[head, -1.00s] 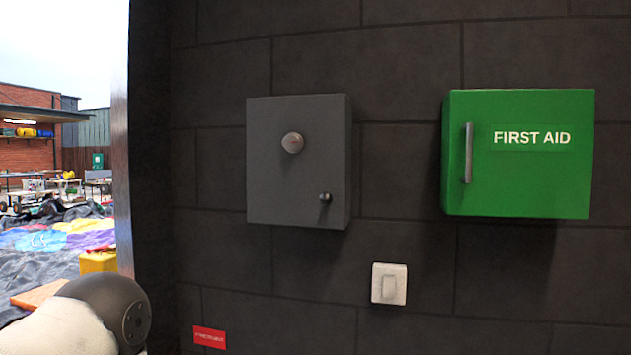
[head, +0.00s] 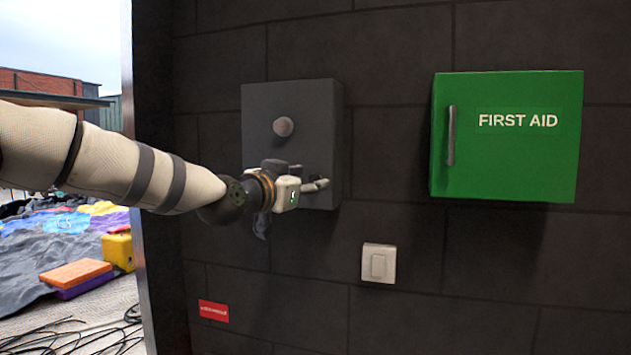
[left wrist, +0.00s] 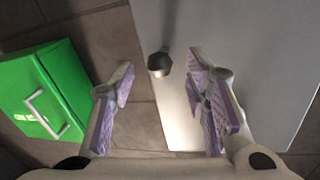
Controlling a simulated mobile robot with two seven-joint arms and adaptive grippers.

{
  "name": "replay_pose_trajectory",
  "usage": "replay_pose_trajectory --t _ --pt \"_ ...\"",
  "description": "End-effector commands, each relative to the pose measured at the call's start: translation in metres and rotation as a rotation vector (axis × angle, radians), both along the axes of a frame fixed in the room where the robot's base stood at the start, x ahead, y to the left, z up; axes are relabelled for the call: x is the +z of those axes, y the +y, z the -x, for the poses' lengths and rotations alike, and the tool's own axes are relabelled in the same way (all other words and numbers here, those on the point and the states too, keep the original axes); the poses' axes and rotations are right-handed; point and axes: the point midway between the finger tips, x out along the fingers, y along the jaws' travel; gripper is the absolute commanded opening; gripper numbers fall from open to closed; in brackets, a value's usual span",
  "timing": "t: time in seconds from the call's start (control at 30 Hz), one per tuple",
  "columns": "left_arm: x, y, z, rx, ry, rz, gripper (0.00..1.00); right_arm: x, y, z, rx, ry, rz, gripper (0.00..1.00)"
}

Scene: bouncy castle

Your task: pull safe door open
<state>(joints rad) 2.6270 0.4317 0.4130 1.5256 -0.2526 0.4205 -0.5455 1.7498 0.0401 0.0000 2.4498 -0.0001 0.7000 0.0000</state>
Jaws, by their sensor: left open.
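The grey safe (head: 290,100) hangs on the dark block wall, its door shut as far as I can see. A round dial (head: 283,127) sits in the upper middle of its door. The small dark door knob shows in the left wrist view (left wrist: 159,64); in the head view my gripper hides it. My left gripper (head: 318,185) is at the lower right of the safe door. In the left wrist view its fingers (left wrist: 162,88) are spread and empty, with the knob between and just beyond the fingertips. I cannot tell any contact. My right gripper is not in view.
A green first aid cabinet (head: 508,165) with a metal handle hangs to the right of the safe. A white switch (head: 378,263) and a red label (head: 213,311) are on the wall below. An opening lies at the left.

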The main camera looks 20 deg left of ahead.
Motion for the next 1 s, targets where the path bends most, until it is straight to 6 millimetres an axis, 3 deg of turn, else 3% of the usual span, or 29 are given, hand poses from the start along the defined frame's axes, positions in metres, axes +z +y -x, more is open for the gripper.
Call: replay_pose_trajectory --t 0.2,0.5,0.7,1.0 --pt "-0.002 -0.008 -0.031 -0.001 0.002 0.0 0.42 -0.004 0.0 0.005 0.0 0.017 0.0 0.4" --pt "0.001 -0.008 -0.034 0.0 0.0 0.001 0.42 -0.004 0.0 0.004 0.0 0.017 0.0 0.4" --pt "0.001 -0.008 -0.034 0.0 0.0 0.001 0.0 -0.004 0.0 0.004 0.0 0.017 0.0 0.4" --pt "-0.002 -0.007 -0.034 -0.01 0.003 0.002 0.0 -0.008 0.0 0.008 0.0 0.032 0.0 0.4"
